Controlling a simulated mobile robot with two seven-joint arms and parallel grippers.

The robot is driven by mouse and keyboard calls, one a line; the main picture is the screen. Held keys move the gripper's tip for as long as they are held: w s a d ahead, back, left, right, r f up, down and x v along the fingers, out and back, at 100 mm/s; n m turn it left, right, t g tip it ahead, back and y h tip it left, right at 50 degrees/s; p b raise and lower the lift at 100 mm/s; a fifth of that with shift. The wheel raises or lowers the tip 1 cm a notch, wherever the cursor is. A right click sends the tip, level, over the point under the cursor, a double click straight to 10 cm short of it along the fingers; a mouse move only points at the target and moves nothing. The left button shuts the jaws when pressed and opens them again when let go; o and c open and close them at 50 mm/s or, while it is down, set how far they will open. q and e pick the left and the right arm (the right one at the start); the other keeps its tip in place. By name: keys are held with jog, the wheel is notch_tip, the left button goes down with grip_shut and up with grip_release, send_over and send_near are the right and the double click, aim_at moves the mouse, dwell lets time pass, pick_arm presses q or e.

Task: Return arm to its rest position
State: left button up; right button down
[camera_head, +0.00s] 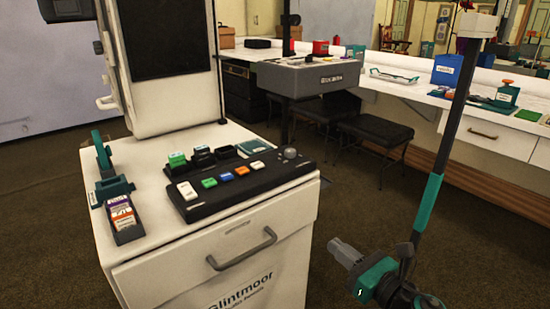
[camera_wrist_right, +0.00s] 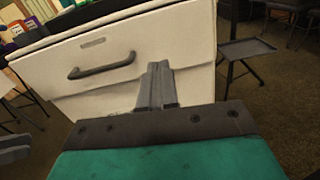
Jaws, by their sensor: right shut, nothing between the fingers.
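My right gripper (camera_head: 346,252) is at the lower right of the head view, in the air to the right of the white cabinet (camera_head: 145,270). Its grey fingers are together with nothing between them. In the right wrist view the shut fingers (camera_wrist_right: 157,87) point toward the cabinet's front, right of its grey drawer handle (camera_wrist_right: 102,66). From this view I cannot tell how far they are from the cabinet. My right arm's upright link with a teal band stands at the right of the head view. My left gripper does not show in the head view.
On the cabinet stand a black panel (camera_head: 245,186) with coloured buttons and a dark tray (camera_head: 125,226) of cards. A grey bin-like unit (camera_head: 310,80), a black stool (camera_head: 376,130) and a white counter (camera_head: 425,94) are farther back. The carpet right of the cabinet is open.

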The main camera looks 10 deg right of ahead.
jog(key=s+a+f+n+g+h, duration=0.25)
jog(key=s+n, duration=0.25)
jog(key=n, duration=0.7)
jog(key=s+a+f+n+g+h, duration=0.1)
jog(key=s+f+n, duration=0.4)
jog(key=n, duration=0.6)
jog(key=s+a+f+n+g+h, duration=0.15)
jog(key=s+n, duration=0.45)
jog(key=n, duration=0.6)
pick_arm(q)
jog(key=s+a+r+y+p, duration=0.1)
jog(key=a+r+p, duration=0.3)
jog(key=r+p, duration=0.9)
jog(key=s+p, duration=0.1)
jog(key=p, duration=0.6)
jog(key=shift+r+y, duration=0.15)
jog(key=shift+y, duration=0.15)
pick_arm(e)
jog(key=s+d+r+m+h, duration=0.1)
jog(key=s+d+r, duration=0.2)
jog(key=r, duration=0.9)
jog(key=shift+d+r+h, duration=0.15)
jog(key=shift+h, duration=0.25)
